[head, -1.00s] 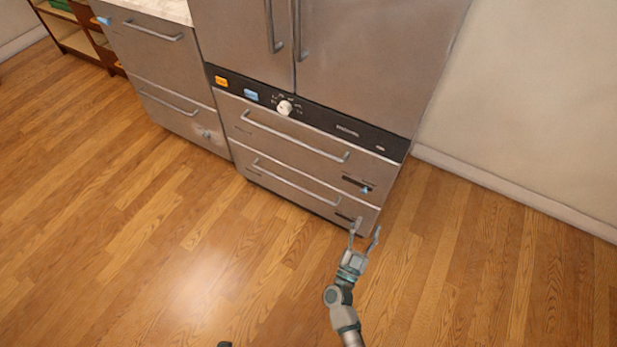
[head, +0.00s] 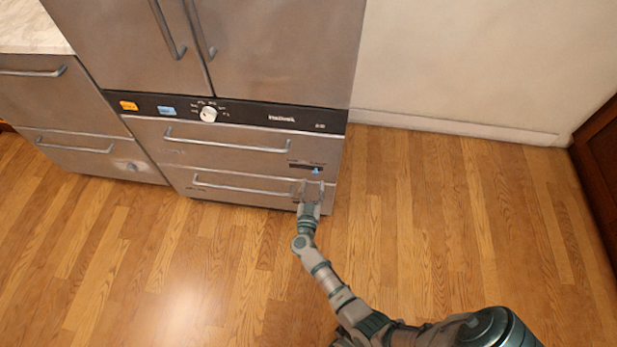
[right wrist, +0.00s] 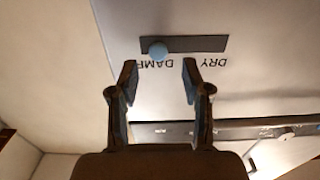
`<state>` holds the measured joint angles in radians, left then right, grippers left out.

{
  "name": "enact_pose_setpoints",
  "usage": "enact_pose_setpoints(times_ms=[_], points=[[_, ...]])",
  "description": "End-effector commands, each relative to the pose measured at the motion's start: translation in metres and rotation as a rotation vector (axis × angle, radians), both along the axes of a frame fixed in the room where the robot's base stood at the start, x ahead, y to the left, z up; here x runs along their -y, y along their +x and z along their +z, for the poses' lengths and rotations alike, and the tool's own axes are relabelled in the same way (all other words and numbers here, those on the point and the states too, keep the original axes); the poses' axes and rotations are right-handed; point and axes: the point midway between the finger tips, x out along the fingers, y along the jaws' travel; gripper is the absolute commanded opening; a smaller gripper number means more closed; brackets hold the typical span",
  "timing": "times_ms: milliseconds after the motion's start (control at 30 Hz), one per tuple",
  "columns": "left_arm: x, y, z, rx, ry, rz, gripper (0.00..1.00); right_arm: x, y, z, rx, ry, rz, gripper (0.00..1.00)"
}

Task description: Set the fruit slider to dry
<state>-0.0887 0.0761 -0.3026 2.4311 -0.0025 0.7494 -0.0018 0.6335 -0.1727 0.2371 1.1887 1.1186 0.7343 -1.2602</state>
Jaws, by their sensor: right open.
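A dark slider slot (head: 300,166) with a light blue knob (head: 315,171) is on the right side of the upper drawer front. The knob is at the slot's right end in the head view. The right wrist view shows the slot (right wrist: 195,44) upside down, with DAMP and DRY labels; the blue knob (right wrist: 157,48) is at the DAMP end. My right gripper (head: 308,187) is open and empty, just below this slider in the head view. In the right wrist view its fingers (right wrist: 160,80) are apart, near the labels, with nothing between them. My left gripper is out of view.
The drawer handles (head: 225,146) stick out left of the slider. A black control strip (head: 250,115) with a white dial (head: 208,114) runs above. The lower drawer's right end is partly hidden by my gripper. The wooden floor (head: 430,220) to the right is clear.

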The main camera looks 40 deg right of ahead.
Motion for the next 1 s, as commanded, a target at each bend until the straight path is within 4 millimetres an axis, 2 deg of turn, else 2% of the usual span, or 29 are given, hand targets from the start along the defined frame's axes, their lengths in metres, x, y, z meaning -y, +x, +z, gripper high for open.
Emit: enact_pose_setpoints(times_ms=[100, 233, 567, 600, 700, 800, 1000], points=[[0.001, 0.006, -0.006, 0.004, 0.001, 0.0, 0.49, 0.016, 0.012, -0.005, -0.004, 0.0, 0.0, 0.48], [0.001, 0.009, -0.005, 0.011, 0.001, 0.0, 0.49, 0.025, 0.02, -0.002, -0.002, -0.002, 0.0, 0.48], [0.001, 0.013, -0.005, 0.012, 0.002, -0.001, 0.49, 0.028, 0.024, 0.002, 0.001, -0.002, 0.0, 0.48], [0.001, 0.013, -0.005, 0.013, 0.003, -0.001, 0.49, 0.028, 0.024, 0.002, 0.002, -0.001, 0.0, 0.46], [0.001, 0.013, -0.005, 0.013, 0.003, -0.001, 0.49, 0.028, 0.024, 0.002, 0.001, -0.002, 0.0, 0.21], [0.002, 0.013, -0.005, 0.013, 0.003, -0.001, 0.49, 0.028, 0.024, 0.001, 0.001, -0.001, 0.0, 0.0], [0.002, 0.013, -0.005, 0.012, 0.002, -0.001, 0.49, 0.028, 0.024, 0.001, 0.001, -0.001, 0.0, 0.0]])
